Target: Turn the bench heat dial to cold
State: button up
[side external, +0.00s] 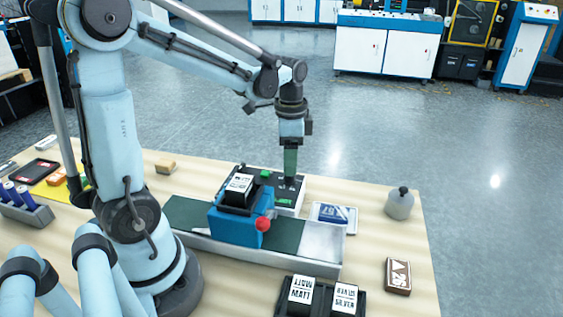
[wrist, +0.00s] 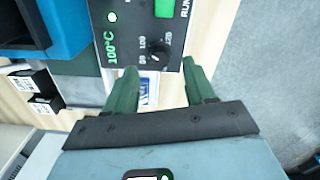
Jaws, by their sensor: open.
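The heat dial (wrist: 158,50) is a small black knob on the dark face of the control box (wrist: 135,28). Marks 80, 100 and 120 surround it, with a green "100°C" label beside it. I cannot tell its pointer's exact setting. My gripper (wrist: 162,75) has two green fingers, apart and empty, with the dial just beyond the gap between their tips in the wrist view. In the side view my gripper (side external: 290,174) points down at the control box (side external: 289,206), close over its top; the dial cannot be made out there.
A lit round lamp (wrist: 112,17) and a green RUN button (wrist: 165,8) share the panel.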

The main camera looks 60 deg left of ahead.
jog(key=shift+f, duration=1.65)
grip_shut()
